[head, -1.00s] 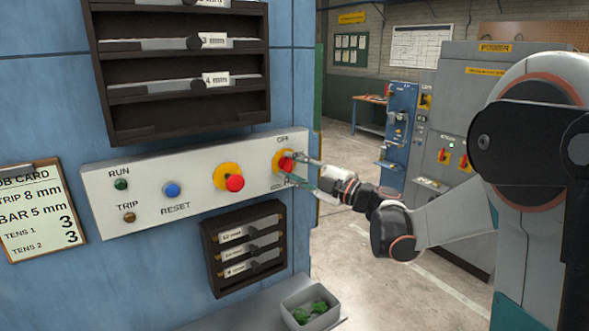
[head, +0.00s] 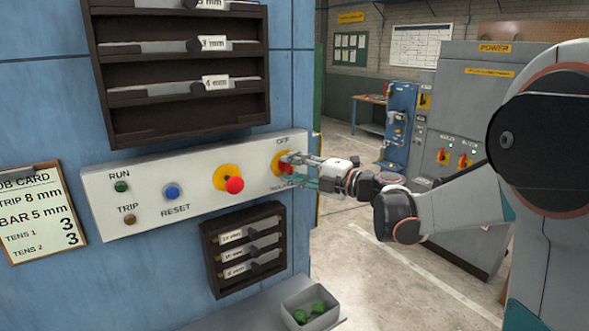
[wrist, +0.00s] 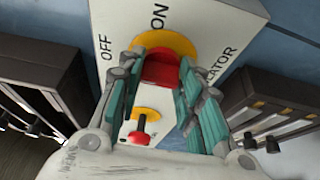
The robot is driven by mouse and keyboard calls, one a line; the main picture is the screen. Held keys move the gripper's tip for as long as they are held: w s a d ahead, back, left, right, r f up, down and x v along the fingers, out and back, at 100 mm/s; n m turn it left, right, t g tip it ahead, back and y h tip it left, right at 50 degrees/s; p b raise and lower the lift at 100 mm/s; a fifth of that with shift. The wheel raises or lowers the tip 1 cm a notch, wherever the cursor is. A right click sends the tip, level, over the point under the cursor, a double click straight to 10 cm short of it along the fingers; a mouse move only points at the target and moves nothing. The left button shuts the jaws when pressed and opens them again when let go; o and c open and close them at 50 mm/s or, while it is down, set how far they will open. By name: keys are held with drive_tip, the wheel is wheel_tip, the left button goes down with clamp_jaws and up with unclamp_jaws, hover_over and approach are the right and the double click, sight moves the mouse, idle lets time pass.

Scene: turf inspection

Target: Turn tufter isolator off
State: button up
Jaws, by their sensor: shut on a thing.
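The tufter isolator is a red handle on a yellow disc (head: 278,159) at the right end of the white control panel. OFF is printed above it; the label below is partly covered. My gripper (head: 292,170) comes from the right and is shut on the red handle. In the wrist view, the red handle (wrist: 161,70) sits between the green-padded fingers of my gripper (wrist: 158,82), in front of the yellow disc. ON shows above the disc there and OFF to its left. The fingers hide the handle's sides, so I cannot tell which mark it points to.
A red button on yellow (head: 234,184), a blue RESET button (head: 172,191) and RUN and TRIP lamps sit left on the panel (head: 200,198). Dark racks (head: 208,228) are above and below. A grey bin (head: 291,318) stands below.

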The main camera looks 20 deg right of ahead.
drive_tip(key=o, duration=1.1)
drive_tip(key=shift+c, duration=0.2)
drive_tip(key=v, duration=1.2)
